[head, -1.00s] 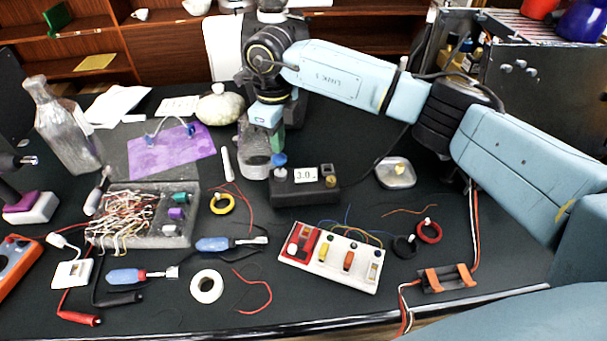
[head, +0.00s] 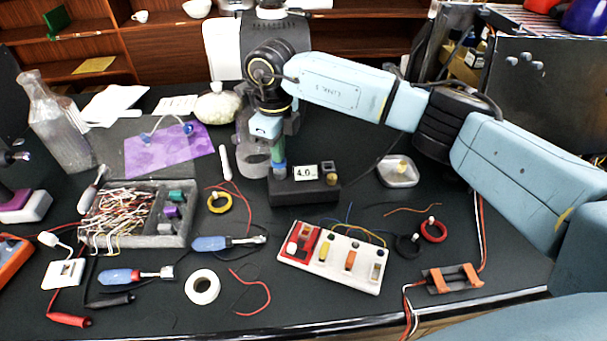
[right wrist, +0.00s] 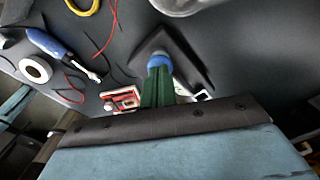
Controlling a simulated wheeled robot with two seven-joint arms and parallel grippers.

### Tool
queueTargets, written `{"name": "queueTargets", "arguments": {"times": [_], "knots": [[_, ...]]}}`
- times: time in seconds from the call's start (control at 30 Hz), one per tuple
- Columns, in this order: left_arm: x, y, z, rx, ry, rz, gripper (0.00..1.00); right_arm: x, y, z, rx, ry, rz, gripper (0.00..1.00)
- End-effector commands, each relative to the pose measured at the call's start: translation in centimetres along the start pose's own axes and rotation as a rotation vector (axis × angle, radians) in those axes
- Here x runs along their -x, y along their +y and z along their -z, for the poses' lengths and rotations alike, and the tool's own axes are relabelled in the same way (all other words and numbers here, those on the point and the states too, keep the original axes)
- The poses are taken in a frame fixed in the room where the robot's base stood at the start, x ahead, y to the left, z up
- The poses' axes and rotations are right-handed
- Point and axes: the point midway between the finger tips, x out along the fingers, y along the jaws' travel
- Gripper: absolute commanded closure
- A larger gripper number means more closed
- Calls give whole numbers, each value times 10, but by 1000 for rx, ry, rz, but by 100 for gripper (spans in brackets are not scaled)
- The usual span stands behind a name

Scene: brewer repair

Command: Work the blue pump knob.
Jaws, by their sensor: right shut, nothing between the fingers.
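A dark box with a small display reading 4.0 (head: 305,172) stands near the middle of the bench. The blue pump knob (right wrist: 159,60) is at the tip of my right fingers in the right wrist view; in the head view it is mostly hidden under them. My right gripper (head: 279,162) points down over the left end of the box. Its green fingers (right wrist: 157,86) are shut with nothing between them. Their tips appear to touch the top of the knob, but I cannot tell how hard. My left gripper is not in view.
A yellowish knob (head: 331,178) sits on the box's right end. A clear glass vessel (head: 252,160) stands close behind the box. A white switch panel (head: 335,258) lies in front, a metal dish (head: 398,171) to the right, and a wire tray (head: 165,240) to the left.

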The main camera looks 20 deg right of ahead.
Motion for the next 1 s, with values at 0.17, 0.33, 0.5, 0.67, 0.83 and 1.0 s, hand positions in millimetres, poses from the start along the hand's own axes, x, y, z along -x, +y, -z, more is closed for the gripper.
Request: {"name": "queueTargets", "arguments": {"times": [0.17, 0.33, 0.5, 0.67, 0.83, 1.0], "knots": [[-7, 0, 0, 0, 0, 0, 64, -10, 0, 1, 0, 3, -2, 100], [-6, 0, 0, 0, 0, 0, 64, -11, 0, 1, 0, 4, -2, 100], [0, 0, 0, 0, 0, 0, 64, -2, 0, 1, 0, 3, -1, 100], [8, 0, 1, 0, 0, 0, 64, 12, 0, 1, 0, 3, -1, 100], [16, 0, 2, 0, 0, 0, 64, 26, 0, 1, 0, 3, -1, 100], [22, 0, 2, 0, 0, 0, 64, 38, 0, 1, -1, 3, -1, 100]]}}
